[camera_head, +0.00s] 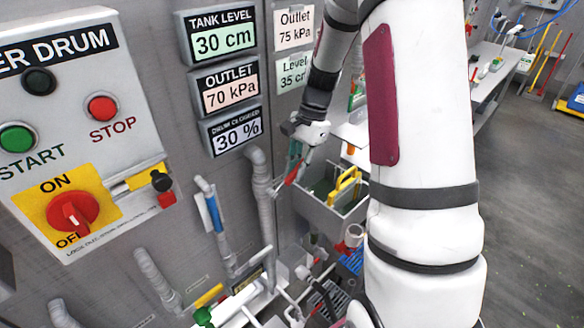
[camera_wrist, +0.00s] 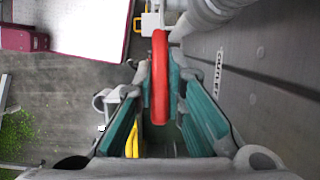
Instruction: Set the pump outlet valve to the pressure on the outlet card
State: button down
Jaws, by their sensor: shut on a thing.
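The outlet card (camera_head: 294,27) on the wall reads "Outlet 75 kPa". The outlet display (camera_head: 230,88) reads 70 kPa. My gripper (camera_head: 296,162) is beside the grey wall, below the cards. Its teal fingers are closed on a red valve handle (camera_head: 291,174). In the wrist view the red handle (camera_wrist: 159,75) stands edge-on between the fingers (camera_wrist: 160,115). The valve's body and any marking on it are mostly hidden by the gripper.
Other displays show tank level 30 cm (camera_head: 223,40) and 30 % (camera_head: 236,132). A level card (camera_head: 292,75) reads 35 cm. A grey bin (camera_head: 330,215) with yellow-handled contents is just right of my gripper. Pipes (camera_head: 262,180) run close on the left.

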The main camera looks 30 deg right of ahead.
jog(key=shift+d+f+y, duration=0.2)
jog(key=shift+f+y, duration=0.15)
jog(key=shift+y, duration=0.15)
jog(key=c, duration=1.6)
grip_release()
jog(key=shift+c, duration=0.2)
jog(key=shift+r, duration=0.1)
jog(key=v, duration=1.2)
jog(key=shift+w+a, duration=0.15)
